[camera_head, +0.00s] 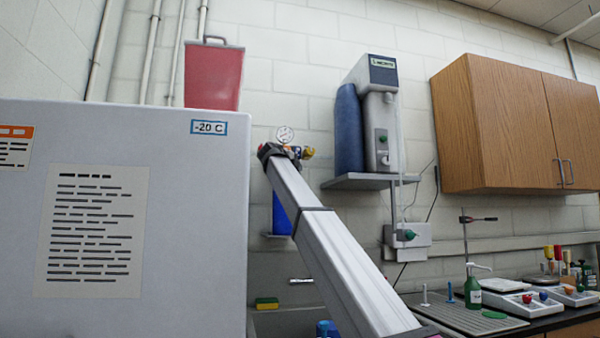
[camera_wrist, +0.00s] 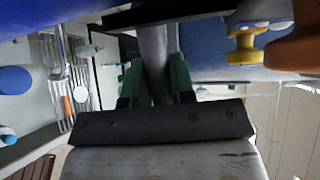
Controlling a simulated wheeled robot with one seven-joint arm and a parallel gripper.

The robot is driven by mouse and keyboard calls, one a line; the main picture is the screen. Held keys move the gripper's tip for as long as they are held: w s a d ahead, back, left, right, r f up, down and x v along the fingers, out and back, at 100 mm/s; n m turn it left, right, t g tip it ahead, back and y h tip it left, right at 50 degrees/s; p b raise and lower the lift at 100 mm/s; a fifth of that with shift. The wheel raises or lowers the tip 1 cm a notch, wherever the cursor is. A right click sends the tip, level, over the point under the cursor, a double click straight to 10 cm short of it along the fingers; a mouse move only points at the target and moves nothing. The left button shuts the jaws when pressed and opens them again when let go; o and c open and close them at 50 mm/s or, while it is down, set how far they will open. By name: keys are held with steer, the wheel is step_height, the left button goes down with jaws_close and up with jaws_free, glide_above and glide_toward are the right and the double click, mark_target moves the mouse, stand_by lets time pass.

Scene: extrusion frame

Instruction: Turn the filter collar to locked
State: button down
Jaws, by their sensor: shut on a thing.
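In the wrist view my gripper (camera_wrist: 155,78) has its two green-padded fingers shut on a grey bar (camera_wrist: 153,42), which looks like the filter collar's handle. The bar runs up to a dark band (camera_wrist: 170,12) at the top edge. A blue body (camera_wrist: 215,45), likely part of the filter, lies beyond it. In the head view my arm reaches up to the wall-mounted filter, whose blue housing (camera_head: 281,214) shows partly behind the arm. The collar is hidden there by my wrist. Lock marks cannot be seen.
A pressure gauge (camera_head: 285,134) and a brass-yellow fitting (camera_head: 307,153) sit beside my wrist. The -20 C freezer (camera_head: 200,220) stands close on the left. A water purifier (camera_head: 382,125) on a shelf and a wooden cabinet (camera_head: 510,130) are to the right.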

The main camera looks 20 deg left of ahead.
steer(key=shift+s+a+m+h, duration=0.3)
steer(key=shift+m+h, duration=0.1)
steer(key=shift+h, duration=0.1)
steer(key=shift+g, duration=0.3)
steer(key=c, duration=1)
jaws_free()
steer(key=shift+d, duration=0.1)
